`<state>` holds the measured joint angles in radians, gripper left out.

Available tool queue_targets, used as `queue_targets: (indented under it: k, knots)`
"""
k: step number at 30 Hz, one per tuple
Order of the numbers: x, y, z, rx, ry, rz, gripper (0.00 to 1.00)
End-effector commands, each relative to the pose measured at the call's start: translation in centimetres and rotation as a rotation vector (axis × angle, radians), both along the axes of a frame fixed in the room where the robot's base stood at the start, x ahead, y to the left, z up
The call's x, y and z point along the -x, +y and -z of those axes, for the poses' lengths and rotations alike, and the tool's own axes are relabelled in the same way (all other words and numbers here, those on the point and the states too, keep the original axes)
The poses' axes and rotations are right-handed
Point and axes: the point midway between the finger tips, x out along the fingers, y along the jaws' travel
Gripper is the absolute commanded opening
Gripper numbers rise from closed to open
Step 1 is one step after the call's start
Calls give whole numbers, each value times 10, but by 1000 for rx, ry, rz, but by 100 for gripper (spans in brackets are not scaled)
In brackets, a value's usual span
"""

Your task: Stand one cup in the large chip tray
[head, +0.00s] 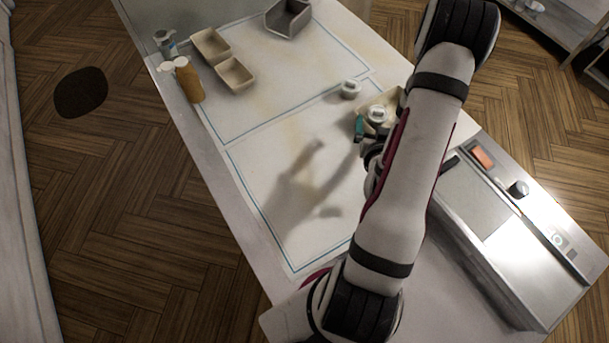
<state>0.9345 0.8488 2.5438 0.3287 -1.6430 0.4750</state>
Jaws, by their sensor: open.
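A tan tray (394,95), which looks like the large chip tray, lies at the right side of the counter, partly hidden behind my arm. A small white cup (377,113) appears upright in its near left part; its base is hidden. A second white cup (350,87) stands upright on the counter just left of and beyond the tray. My gripper (361,133), with a teal finger showing, is open just below and left of the first cup. Whether it touches that cup cannot be told, and the other finger is mostly hidden.
Two smaller tan trays (222,64) stand at the upper left beside an orange-brown bottle (188,82) and a pale-topped container (166,43). A grey open box (288,17) is at the top. A steel range unit (490,207) lies right of my arm. The counter's middle is clear.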

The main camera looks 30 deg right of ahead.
Motion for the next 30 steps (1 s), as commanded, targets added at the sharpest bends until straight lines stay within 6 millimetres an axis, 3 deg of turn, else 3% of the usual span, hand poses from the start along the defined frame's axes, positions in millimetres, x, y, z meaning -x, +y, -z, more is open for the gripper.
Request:
queue_targets:
  k: [2, 4, 6, 8, 11, 12, 15, 18, 21, 30]
  knots:
    - [-24, 14, -17, -74, 36, -19, 100]
    - [-42, 46, -33, -188, 113, -50, 100]
    - [-50, 91, -49, -305, 216, -95, 100]
    - [-44, 136, -64, -400, 319, -142, 100]
    - [-9, 214, -93, -539, 511, -223, 100]
    - [12, 242, -105, -587, 588, -253, 100]
    - [69, 294, -131, -682, 755, -307, 100]
    - [114, 324, -149, -746, 868, -335, 100]
    - [136, 336, -157, -779, 923, -344, 100]
    - [141, 338, -158, -792, 935, -339, 100]
